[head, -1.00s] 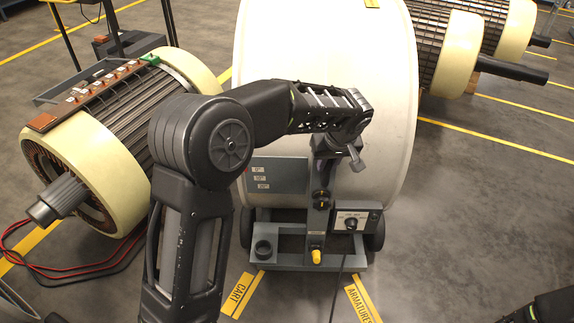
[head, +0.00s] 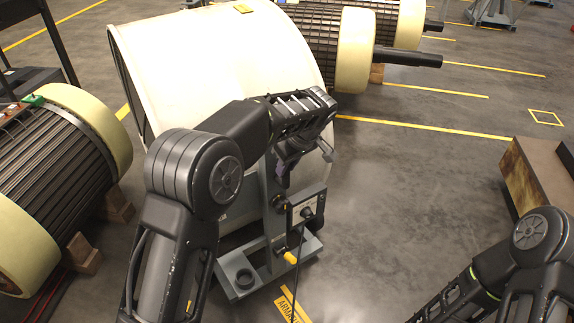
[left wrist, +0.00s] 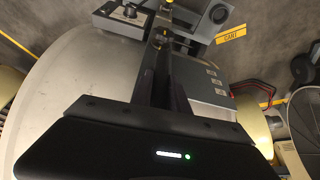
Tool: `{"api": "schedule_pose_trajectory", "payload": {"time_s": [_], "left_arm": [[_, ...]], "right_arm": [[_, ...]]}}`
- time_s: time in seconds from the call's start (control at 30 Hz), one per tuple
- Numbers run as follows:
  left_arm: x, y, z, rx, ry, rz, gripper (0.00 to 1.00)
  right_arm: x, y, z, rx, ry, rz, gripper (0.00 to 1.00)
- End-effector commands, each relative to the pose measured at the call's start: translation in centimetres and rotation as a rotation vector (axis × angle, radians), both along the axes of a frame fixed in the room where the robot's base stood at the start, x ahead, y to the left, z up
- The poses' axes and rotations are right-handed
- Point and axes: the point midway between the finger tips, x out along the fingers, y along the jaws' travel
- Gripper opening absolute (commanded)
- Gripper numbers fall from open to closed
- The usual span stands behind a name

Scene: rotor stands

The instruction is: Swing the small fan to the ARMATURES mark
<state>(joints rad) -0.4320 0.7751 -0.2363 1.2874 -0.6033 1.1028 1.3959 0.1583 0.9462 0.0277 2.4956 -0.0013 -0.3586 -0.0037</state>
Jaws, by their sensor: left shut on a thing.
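The small fan (head: 215,65) is a wide cream drum on a grey wheeled base (head: 262,262), turned at an angle in the head view. A control box (head: 306,208) and a yellow knob sit on its front. My left gripper (head: 288,168) is shut on the fan's front upright; the grip itself is partly hidden. In the left wrist view my left gripper (left wrist: 162,85) points along the upright beside the drum. The yellow ARMATURES mark (head: 290,306) lies on the floor just in front of the base, partly cut off. My right gripper is out of view.
A wound rotor (head: 60,165) on wooden blocks stands close left of the fan. More rotors (head: 352,52) stand behind. A brown-sided bench (head: 535,180) is at right. Open floor lies right of the fan. The CART mark (left wrist: 231,33) shows in the left wrist view.

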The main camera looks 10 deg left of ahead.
Motion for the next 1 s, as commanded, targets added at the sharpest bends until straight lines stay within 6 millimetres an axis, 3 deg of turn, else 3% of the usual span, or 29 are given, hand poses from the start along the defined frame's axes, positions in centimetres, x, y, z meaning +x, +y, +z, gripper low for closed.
{"api": "schedule_pose_trajectory", "payload": {"time_s": [0.1, 0.13, 0.4, 0.83, 1.0], "left_arm": [[0.60, -0.63, 0.37, -0.009, -0.022, -0.016, 0.00], [0.61, -0.64, 0.38, -0.009, -0.022, -0.017, 0.21], [0.56, -0.52, 0.41, -0.008, -0.021, -0.013, 0.41], [0.41, -0.31, 0.34, -0.005, -0.016, -0.009, 0.41], [0.21, -0.64, 1.30, -0.006, -0.016, -0.010, 0.41]], "right_arm": [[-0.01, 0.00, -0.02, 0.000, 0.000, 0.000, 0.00], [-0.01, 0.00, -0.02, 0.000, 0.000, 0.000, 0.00], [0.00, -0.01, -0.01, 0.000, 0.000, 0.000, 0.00], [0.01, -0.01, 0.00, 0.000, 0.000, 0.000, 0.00], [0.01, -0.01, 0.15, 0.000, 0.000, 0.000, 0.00]]}}
